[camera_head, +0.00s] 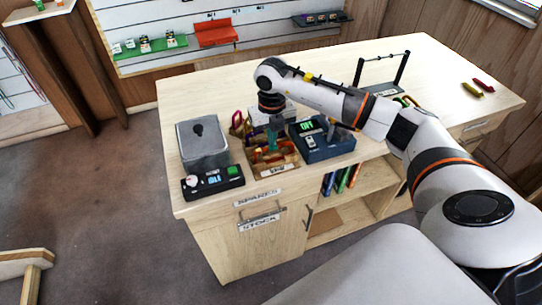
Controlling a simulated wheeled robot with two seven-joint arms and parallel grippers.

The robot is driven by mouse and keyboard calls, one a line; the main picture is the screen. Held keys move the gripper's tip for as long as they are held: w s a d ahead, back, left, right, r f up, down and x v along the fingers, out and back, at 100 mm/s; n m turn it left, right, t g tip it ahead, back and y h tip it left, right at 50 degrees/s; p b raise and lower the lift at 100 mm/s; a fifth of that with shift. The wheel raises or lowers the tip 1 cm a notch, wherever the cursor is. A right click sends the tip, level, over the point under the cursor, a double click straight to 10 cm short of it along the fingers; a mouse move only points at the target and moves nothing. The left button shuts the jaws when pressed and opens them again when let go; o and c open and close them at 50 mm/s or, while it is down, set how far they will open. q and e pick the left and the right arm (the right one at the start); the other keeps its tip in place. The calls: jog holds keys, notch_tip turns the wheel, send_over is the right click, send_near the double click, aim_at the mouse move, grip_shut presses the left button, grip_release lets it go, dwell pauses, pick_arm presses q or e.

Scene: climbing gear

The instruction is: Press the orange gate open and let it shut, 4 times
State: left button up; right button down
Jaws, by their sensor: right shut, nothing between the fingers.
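My right arm reaches in from the right across the table. Its gripper (273,126) points down over a wooden bin (292,166) of coloured climbing gear. The jaws are shut and look empty, but they are small in this view. A teal piece (272,141) stands just below the gripper; I cannot tell whether they touch. Orange and red pieces (268,157) lie in the bin, too small to tell which one is the orange gate or whether it is open. My left gripper is out of view.
A dark box (322,149) with a green "OFF" display stands right of the bin. A grey box (205,152) and a black button panel (213,187) stand left. A black rack (402,68) is behind my arm. Carabiners (478,86) lie far right; the tabletop around them is clear.

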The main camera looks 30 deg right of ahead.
jog(key=shift+s+f+b, duration=0.1)
jog(key=shift+f+b, duration=0.6)
jog(key=shift+f, duration=0.3)
jog(key=shift+r+p, duration=2.35)
jog(key=shift+r, duration=1.3)
